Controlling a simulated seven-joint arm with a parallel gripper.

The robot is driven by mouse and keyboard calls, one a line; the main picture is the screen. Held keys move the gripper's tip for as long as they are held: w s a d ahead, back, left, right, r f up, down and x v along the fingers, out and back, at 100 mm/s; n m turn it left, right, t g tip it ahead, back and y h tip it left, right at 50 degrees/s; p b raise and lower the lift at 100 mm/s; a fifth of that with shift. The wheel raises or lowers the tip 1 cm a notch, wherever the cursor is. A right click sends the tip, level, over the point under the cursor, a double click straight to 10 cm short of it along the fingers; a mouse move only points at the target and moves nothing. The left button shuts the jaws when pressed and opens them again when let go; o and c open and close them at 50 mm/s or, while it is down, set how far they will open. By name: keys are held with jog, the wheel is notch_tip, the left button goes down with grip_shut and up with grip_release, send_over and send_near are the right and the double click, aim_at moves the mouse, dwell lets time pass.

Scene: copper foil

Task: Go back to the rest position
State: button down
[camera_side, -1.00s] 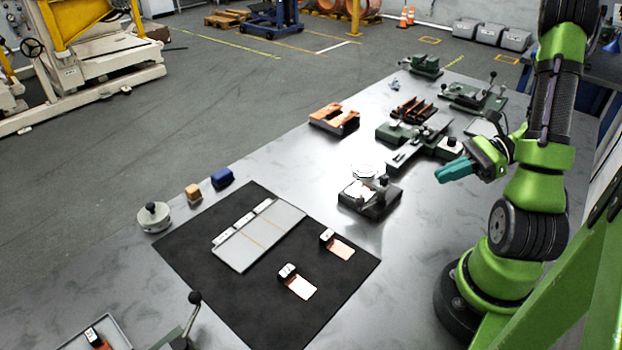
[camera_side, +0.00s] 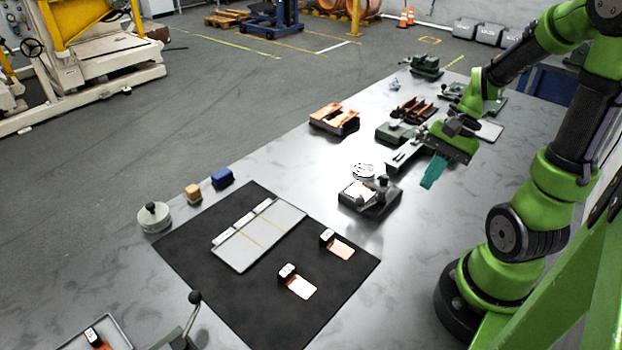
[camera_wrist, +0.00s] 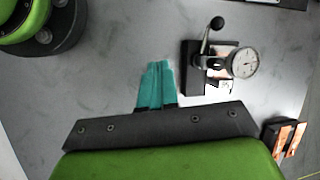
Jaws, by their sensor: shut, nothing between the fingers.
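My gripper (camera_side: 428,184) has teal fingers and hangs above the right part of the metal table, pointing down, to the right of the dial gauge stand (camera_side: 372,200). In the wrist view the teal fingers (camera_wrist: 158,68) lie side by side, shut and empty, over bare table. The gauge stand shows there too (camera_wrist: 190,82), right of the fingers, with a round dial and a black-knobbed lever. The fingers look apart from everything around them.
A black mat (camera_side: 200,262) holds a grey plate (camera_side: 262,240) and two copper pieces with black-and-white blocks. Orange parts sit on a dark block (camera_side: 334,122). Green fixtures (camera_side: 398,132) stand behind my gripper. A blue block (camera_side: 222,178) and a round weight (camera_side: 154,216) stand at the left edge.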

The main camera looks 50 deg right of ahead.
jog(key=w+a+r+n+t+h, duration=0.1)
jog(key=w+a+r+n+t, duration=0.1)
jog(key=a+r+n, duration=0.3)
jog(key=w+a+r+n+t+h, duration=0.1)
jog(key=w+a+r+n+t, duration=0.1)
jog(key=a+r+n, duration=0.4)
jog(key=a+r+t, duration=0.1)
jog(key=a, duration=0.2)
jog(key=shift+w+a+r+n+h, duration=0.25)
jog(key=shift+r+n+h, duration=0.05)
